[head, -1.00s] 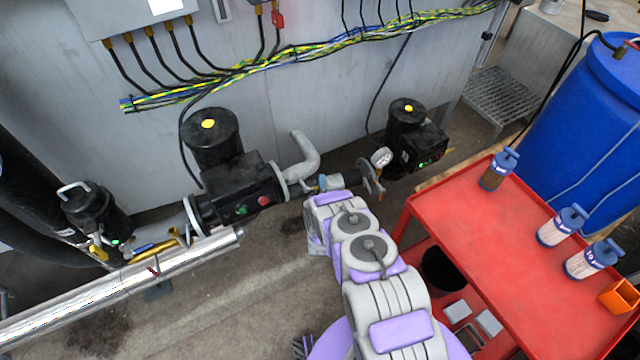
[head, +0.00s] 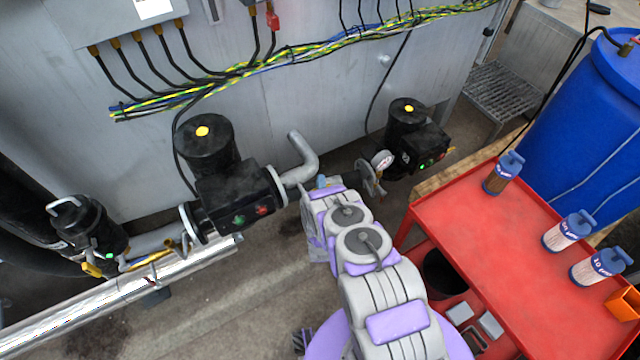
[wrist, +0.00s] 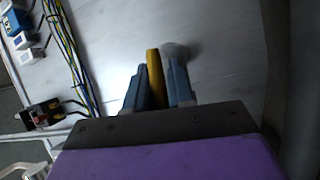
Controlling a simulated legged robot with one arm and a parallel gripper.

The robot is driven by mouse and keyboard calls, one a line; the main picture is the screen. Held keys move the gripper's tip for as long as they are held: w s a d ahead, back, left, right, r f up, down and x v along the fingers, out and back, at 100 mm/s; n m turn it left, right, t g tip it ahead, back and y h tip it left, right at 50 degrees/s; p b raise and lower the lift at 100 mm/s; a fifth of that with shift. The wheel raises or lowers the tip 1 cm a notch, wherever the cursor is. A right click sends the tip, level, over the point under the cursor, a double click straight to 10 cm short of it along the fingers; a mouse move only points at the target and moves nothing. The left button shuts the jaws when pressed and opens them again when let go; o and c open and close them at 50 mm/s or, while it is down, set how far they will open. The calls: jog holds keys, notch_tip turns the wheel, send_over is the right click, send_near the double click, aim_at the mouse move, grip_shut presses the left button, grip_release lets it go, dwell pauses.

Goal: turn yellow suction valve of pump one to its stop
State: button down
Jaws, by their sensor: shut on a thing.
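In the wrist view my gripper (wrist: 157,88) has its two blue-grey fingers on either side of a yellow bar (wrist: 154,70), which looks like a valve lever; it is shut on it. In the head view my arm reaches to the pipework between the large black pump (head: 228,185) and the smaller black pump (head: 412,140). The wrist hides most of the valve there, and the fingers barely show. I cannot tell from any label which pump is pump one. The lever's angle to its stop is hidden.
A pressure gauge (head: 382,160) stands just right of the gripped spot. A grey bent pipe (head: 303,160) rises at its left. A red cart (head: 480,225) with filter cartridges is close on my right. Another yellow-handled fitting (head: 92,269) is at far left. Cables run along the wall.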

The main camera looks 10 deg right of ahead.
jog(key=shift+a, duration=0.15)
jog(key=c, duration=1.1)
grip_release()
jog(key=shift+a, duration=0.1)
